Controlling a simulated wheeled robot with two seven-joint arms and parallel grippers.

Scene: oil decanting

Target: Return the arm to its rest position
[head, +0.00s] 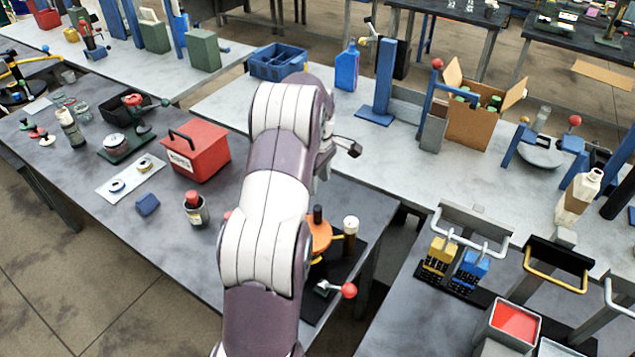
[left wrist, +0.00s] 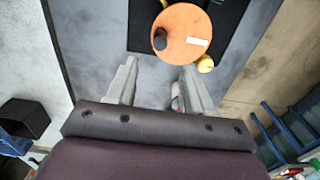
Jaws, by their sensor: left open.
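My left arm (head: 275,210) reaches up the middle of the head view and bends over at the top. My left gripper (left wrist: 158,82) is open in the left wrist view, its two grey fingers apart with nothing held between them. In the head view the gripper is largely hidden behind the arm. An orange disc (left wrist: 185,35) with a dark knob lies beyond the fingertips in the left wrist view, apart from them. The same disc (head: 319,238) is partly hidden by my arm in the head view. My right gripper is in neither view.
A red box (head: 197,152) and a small red-capped bottle (head: 195,210) stand left of the arm. A red ball knob (head: 349,290) and a white-topped cylinder (head: 350,226) are close on its right. A cardboard box (head: 475,122) stands on the table behind.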

